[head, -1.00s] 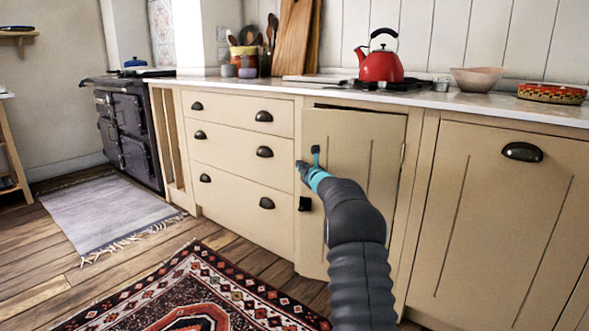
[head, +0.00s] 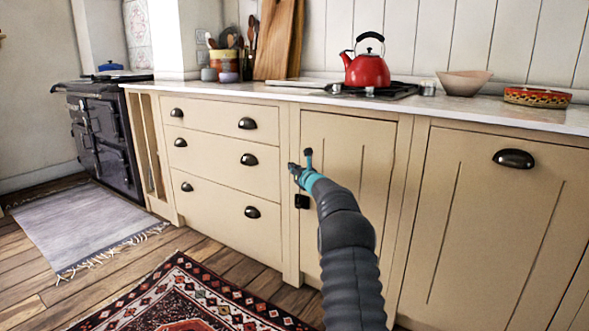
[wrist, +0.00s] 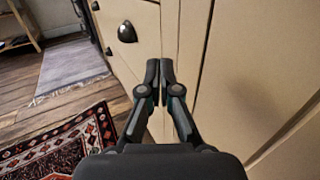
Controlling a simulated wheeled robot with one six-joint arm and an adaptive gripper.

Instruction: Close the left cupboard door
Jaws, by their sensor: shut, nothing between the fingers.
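My gripper (head: 297,167) is shut and empty in front of the door's left edge, above the handle. In the wrist view my gripper's fingertips (wrist: 159,70) are together near the upright between drawers and door. The door also fills the right of the wrist view (wrist: 250,60). I cannot tell whether the fingers touch it. My arm hides the door's lower part.
A drawer unit (head: 220,155) with cup handles stands left of the door. Another closed cupboard panel (head: 490,220) is on the right. A red kettle (head: 367,68) stands on the hob above. A patterned rug (head: 180,295) covers the floor at front left.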

